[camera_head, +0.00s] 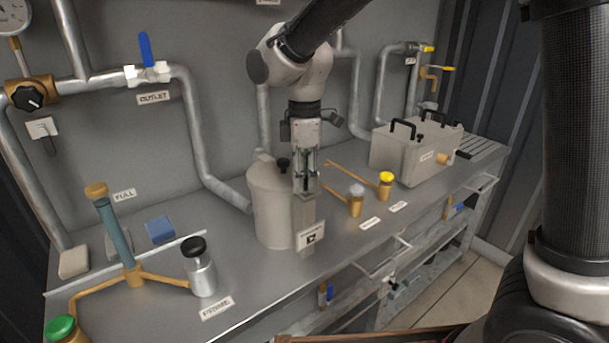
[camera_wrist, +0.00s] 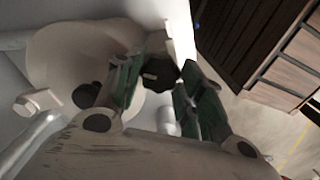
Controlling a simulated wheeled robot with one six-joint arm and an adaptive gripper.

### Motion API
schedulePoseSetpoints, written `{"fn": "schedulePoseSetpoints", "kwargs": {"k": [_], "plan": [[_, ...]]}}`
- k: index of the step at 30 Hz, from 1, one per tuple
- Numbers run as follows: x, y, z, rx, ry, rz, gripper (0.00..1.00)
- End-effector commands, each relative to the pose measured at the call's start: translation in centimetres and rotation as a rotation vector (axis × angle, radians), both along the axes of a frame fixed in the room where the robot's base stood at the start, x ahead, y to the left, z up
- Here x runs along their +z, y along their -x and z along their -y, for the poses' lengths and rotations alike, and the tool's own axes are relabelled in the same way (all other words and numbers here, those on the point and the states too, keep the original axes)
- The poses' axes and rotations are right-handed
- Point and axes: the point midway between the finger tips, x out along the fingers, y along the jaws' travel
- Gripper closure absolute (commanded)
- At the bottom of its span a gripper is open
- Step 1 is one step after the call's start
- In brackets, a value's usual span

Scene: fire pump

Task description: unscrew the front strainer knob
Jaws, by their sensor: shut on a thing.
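The strainer is a beige round pot (camera_head: 270,212) with a narrow square front part (camera_head: 305,228) bearing a label, on the bench in the head view. My gripper (camera_head: 306,178) points down over the front part. In the wrist view, the front strainer knob (camera_wrist: 158,74), black and lobed, sits between the fingers of my gripper (camera_wrist: 156,86), which is shut on it. The fingers partly hide the knob in the head view. Another black knob (camera_head: 283,163) stands on the pot lid, left of my gripper; it also shows in the wrist view (camera_wrist: 86,95).
A black-capped metal bottle (camera_head: 200,270) and a brass stand with a blue tube (camera_head: 118,240) are on the left. Brass fittings with a white cap (camera_head: 356,191) and a yellow cap (camera_head: 386,179), and a grey box (camera_head: 412,158), stand to the right. Pipes line the wall.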

Motion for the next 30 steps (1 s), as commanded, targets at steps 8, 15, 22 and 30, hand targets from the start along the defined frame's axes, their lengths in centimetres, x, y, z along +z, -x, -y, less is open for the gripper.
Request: {"fn": "schedulePoseSetpoints", "kwargs": {"k": [8,15,22,30], "plan": [[0.10,-0.09,-0.04,0.142,-0.002,0.003,0.86],[0.11,-0.10,-0.05,0.193,-0.002,0.003,0.86],[0.11,-0.10,-0.05,0.201,-0.002,0.004,0.86],[0.11,-0.10,-0.05,0.200,-0.002,0.004,0.51]]}}
